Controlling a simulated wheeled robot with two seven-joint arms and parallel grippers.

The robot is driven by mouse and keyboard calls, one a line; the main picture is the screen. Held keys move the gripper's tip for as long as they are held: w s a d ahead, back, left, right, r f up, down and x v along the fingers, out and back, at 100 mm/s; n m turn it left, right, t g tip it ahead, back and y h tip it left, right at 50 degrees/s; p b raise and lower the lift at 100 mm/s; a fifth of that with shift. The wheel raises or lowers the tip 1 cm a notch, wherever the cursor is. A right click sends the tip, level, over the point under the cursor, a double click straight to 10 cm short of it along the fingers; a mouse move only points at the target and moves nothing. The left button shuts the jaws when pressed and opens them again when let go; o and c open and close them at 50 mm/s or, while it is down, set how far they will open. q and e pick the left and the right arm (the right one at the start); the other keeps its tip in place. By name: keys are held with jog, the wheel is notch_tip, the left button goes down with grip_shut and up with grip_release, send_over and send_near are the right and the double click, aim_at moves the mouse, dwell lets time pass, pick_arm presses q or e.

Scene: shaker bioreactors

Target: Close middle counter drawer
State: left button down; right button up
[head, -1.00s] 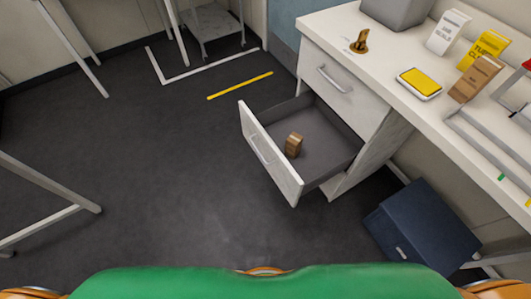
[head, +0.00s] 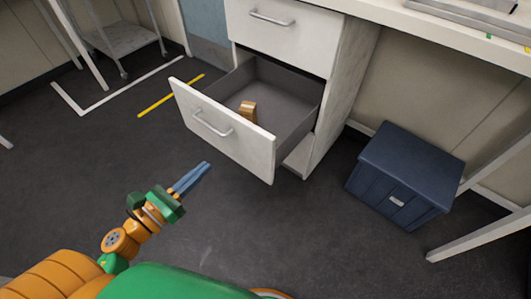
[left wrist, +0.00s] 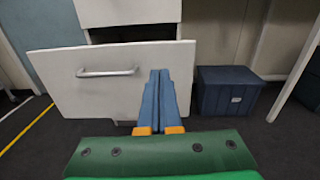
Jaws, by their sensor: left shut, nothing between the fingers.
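The middle counter drawer (head: 225,133) is pulled well out of the white counter in the head view. A small brown block (head: 248,110) lies inside it. Its white front with a bar handle also shows in the left wrist view (left wrist: 60,95). My left gripper (head: 203,168) is in front of the drawer and a little below its front. Its blue fingers are together and empty. In the left wrist view the fingers (left wrist: 160,80) point at the right part of the drawer front; I cannot tell whether they touch it. My right gripper is not in view.
A closed upper drawer (head: 280,30) sits above the open one. A dark blue box (head: 405,175) stands on the floor to the right, by a white table leg (head: 480,235). The dark floor left of the drawer is clear, with yellow and white tape lines.

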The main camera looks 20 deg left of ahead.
aim_at(249, 128)
pick_arm(q)
jog(key=shift+m, duration=0.4)
jog(key=p+x, duration=0.1)
jog(key=x, duration=1.2)
jog(key=shift+w+d+r+p, duration=0.1)
jog(key=shift+d+r+p, duration=0.15)
jog(key=shift+p, duration=0.1)
jog(key=shift+w+d, duration=0.2)
jog(key=shift+w, duration=0.25)
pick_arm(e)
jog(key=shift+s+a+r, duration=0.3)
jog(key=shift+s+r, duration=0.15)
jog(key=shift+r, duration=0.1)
